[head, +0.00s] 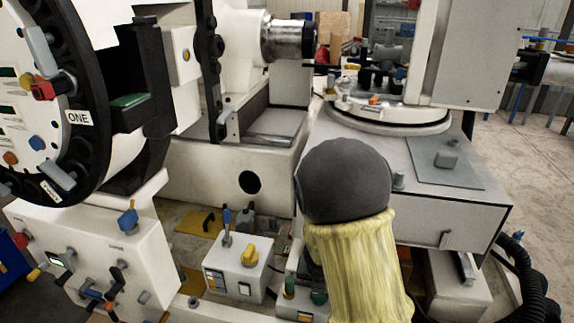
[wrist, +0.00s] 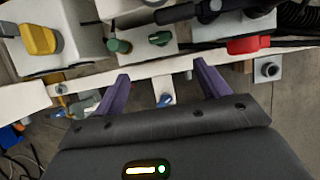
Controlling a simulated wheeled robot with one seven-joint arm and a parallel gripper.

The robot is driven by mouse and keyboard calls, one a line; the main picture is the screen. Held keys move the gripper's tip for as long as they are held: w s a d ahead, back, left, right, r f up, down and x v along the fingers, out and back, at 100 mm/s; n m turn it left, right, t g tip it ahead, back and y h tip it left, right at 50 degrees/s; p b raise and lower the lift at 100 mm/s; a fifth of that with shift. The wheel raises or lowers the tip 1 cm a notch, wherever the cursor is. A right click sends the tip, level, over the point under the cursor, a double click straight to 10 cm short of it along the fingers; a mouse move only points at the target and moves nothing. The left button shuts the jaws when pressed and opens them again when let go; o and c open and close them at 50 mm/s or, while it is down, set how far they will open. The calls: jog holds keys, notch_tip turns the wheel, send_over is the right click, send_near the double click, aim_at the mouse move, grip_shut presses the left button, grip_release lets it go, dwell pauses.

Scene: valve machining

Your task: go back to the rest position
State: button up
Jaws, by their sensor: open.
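My gripper (wrist: 162,70) shows in the wrist view with two purple fingers spread apart. Nothing is between the fingers, and it holds nothing. Behind the fingertips lie a white rail (wrist: 225,56) and a box with green knobs (wrist: 118,46); the exact gap to them cannot be told. In the head view my arm, with its yellow sleeve and dark rounded cap, stands at the lower centre right and hides part of the machine. The fingers do not show in that view.
A control box with a yellow knob (head: 249,256) stands left of my arm. A large round dial panel (head: 35,120) fills the left side. A machine table (head: 455,195) with a round plate (head: 425,116) is close behind my arm. Black hoses (head: 520,275) lie right; open floor (head: 535,160) is beyond.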

jog(key=s+d+r+m+g+y, duration=0.1)
jog(key=s+r+m, duration=0.45)
jog(key=m, duration=1.05)
jog(key=s+d+r+m, duration=0.1)
jog(key=s+r+m, duration=0.2)
jog(key=s+m, duration=0.9)
jog(key=w+r+m+p, duration=0.3)
jog(key=r+m+p, duration=0.1)
jog(key=r+p, duration=2.5)
jog(key=shift+r+g, duration=0.2)
jog(key=shift+g, duration=0.1)
jog(key=shift+w, duration=0.1)
jog(key=shift+c, duration=0.2)
